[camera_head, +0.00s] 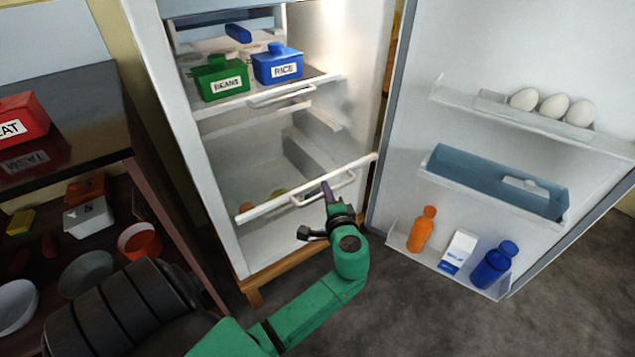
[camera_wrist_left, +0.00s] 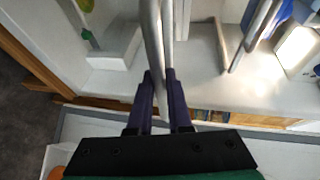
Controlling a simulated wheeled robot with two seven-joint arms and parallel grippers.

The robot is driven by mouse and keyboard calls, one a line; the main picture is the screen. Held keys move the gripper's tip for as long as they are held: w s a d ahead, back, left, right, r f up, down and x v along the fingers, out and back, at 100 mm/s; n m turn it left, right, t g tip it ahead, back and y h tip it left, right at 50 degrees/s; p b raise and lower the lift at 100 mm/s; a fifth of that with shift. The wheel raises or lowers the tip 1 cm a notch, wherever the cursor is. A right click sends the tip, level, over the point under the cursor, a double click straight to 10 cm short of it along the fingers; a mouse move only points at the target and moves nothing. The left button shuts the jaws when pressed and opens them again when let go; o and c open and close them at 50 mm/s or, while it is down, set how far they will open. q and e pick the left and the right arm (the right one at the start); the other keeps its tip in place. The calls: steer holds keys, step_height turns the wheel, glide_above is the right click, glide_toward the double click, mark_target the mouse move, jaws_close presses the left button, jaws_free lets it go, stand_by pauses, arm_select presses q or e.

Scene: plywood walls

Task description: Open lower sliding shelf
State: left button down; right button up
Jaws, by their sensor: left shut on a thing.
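The lower sliding shelf (camera_head: 262,207) is in the open fridge, with a white front rail and a looped handle (camera_head: 345,180). My left gripper (camera_head: 327,190) is at this handle, with its dark fingers shut on the bar. In the left wrist view, the fingers (camera_wrist_left: 160,95) close around a grey handle bar (camera_wrist_left: 152,35) that runs up between them. Some roundish items sit in the lower shelf, partly hidden behind the rail. How far the shelf is slid out is hard to tell. My right gripper is not in view.
The upper shelf (camera_head: 222,103) holds a green BEANS box (camera_head: 220,78) and a blue RICE box (camera_head: 277,65). The fridge door (camera_head: 500,60) stands open at right, its racks holding eggs and bottles (camera_head: 421,230). A dark cabinet (camera_head: 75,110) stands at left. Floor is clear in front.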

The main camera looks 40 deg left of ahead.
arm_select(q)
steer(key=d, duration=0.2)
steer(key=s+d, duration=0.1)
steer(key=d, duration=0.1)
steer(key=shift+s+d, duration=0.2)
steer(key=shift+d, duration=0.05)
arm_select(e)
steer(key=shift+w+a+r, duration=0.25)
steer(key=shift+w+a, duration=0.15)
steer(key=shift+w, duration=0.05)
arm_select(q)
steer(key=c, duration=0.8)
jaws_free()
steer(key=shift+c, duration=0.2)
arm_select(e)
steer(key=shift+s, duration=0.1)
arm_select(q)
steer(key=v, duration=1.4)
steer(key=shift+d, duration=0.2)
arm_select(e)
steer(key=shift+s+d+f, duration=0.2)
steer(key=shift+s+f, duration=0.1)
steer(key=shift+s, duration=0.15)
